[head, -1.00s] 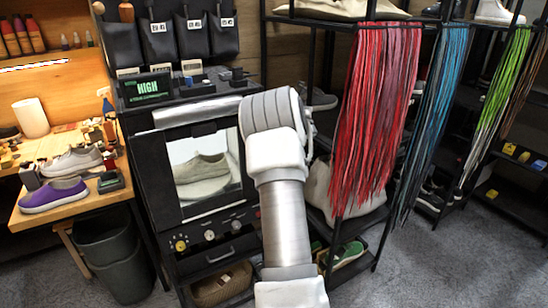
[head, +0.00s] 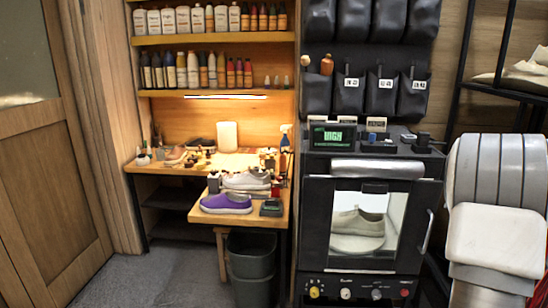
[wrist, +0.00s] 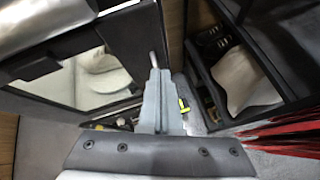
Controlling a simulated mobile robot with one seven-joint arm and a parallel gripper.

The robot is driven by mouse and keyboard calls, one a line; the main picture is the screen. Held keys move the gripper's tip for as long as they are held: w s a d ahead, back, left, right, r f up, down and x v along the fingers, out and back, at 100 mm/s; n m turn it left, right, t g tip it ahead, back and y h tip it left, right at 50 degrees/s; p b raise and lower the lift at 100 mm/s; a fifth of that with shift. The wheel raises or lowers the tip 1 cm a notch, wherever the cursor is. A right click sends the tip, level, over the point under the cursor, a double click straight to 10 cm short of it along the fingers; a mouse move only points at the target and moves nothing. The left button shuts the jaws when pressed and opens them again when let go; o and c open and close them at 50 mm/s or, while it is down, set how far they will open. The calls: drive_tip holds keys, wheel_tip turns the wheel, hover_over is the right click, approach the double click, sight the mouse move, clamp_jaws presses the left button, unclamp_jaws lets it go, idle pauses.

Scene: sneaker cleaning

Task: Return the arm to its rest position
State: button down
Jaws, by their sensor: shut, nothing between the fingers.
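My arm (head: 497,210) rises at the right edge of the head view, in front of the black rack. My gripper is not visible in the head view. In the wrist view, my gripper (wrist: 154,64) points up the picture with its grey fingers together and nothing held.
A black cabinet (head: 318,225) holds a pale sneaker (head: 357,223) behind glass. A workbench (head: 207,215) bears a purple shoe (head: 226,203); a dark bin (head: 251,268) stands below. Red laces (wrist: 290,130) hang right of my gripper. Floor (head: 170,283) is clear at left.

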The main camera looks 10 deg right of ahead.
drive_tip(key=s+a+r+m+h, duration=0.2)
drive_tip(key=s+a+r+m, duration=0.1)
drive_tip(key=a+r+m, duration=0.45)
drive_tip(key=s+a+r+m+h, duration=0.1)
drive_tip(key=s+a+r+m, duration=0.2)
drive_tip(key=a+r+m, duration=0.4)
drive_tip(key=s+a+f+m+g+y, duration=0.1)
drive_tip(key=s+a+f+m+y, duration=0.1)
drive_tip(key=s+a, duration=0.6)
drive_tip(key=s+a+f+m+g+y, duration=0.2)
drive_tip(key=s+a+f+m, duration=0.3)
drive_tip(key=a, duration=0.6)
drive_tip(key=s+a+f+m+g+y, duration=0.1)
drive_tip(key=s+a+f+m+y, duration=0.2)
drive_tip(key=s+a+m, duration=0.3)
drive_tip(key=s+a+f, duration=0.1)
drive_tip(key=s+a, duration=0.2)
drive_tip(key=s, duration=0.3)
drive_tip(key=shift+a+m+g, duration=0.3)
drive_tip(key=shift+m, duration=0.05)
drive_tip(key=shift+d+r, duration=0.1)
drive_tip(key=shift+d, duration=0.1)
